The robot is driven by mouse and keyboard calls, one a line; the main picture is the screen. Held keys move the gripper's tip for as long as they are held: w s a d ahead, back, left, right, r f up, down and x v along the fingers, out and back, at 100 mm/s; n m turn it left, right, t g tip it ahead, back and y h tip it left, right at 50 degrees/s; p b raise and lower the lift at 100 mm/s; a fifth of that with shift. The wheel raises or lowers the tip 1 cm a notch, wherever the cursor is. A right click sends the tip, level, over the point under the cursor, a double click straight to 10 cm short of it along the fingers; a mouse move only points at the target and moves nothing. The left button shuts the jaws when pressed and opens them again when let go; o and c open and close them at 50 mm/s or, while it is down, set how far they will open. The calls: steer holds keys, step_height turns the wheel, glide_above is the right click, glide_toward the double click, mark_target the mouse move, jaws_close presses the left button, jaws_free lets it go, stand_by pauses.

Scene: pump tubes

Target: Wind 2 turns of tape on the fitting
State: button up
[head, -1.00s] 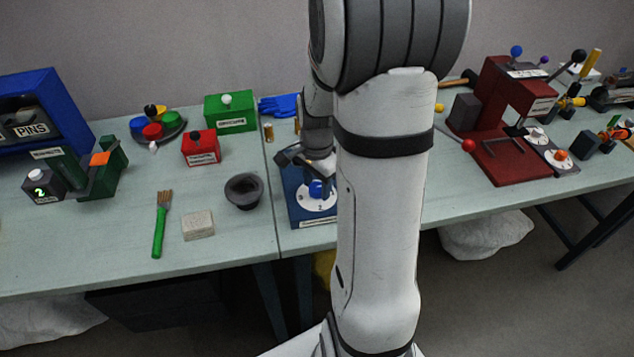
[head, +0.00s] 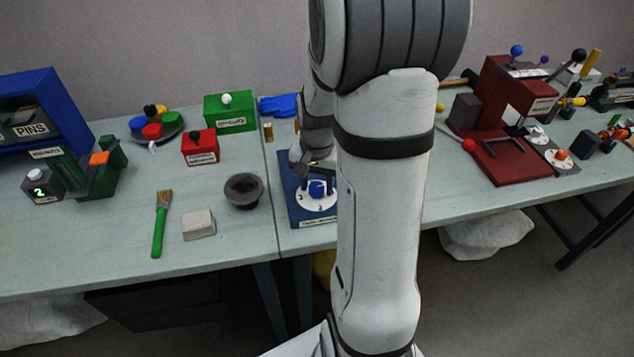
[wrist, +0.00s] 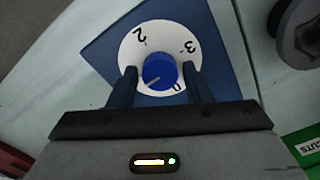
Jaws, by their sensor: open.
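A white dial (wrist: 135,55) with the numbers 0, 2 and 3 lies on a blue base plate. A round blue knob (wrist: 160,69) stands at its middle, with a pale pointer line towards the lower left in the wrist view. My gripper (wrist: 161,80) is open, one finger on each side of the knob, with gaps showing between fingers and knob. In the head view the blue knob (head: 317,188) and base plate (head: 297,205) show left of my arm, with my gripper (head: 318,168) just above. My arm hides the plate's right side. I cannot identify any tape or fitting.
A dark round bowl (head: 243,190) stands left of the base plate. A grey block (head: 199,224) and a green-handled brush (head: 160,222) lie farther left. Red (head: 200,148) and green (head: 230,112) boxes stand behind. A red press (head: 505,130) stands on the right.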

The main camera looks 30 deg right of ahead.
steer(key=n, duration=0.6)
steer(key=shift+n, duration=0.3)
steer(key=n, duration=0.5)
steer(key=shift+c, duration=0.3)
steer(key=c, duration=0.8)
steer(key=shift+m, duration=1.6)
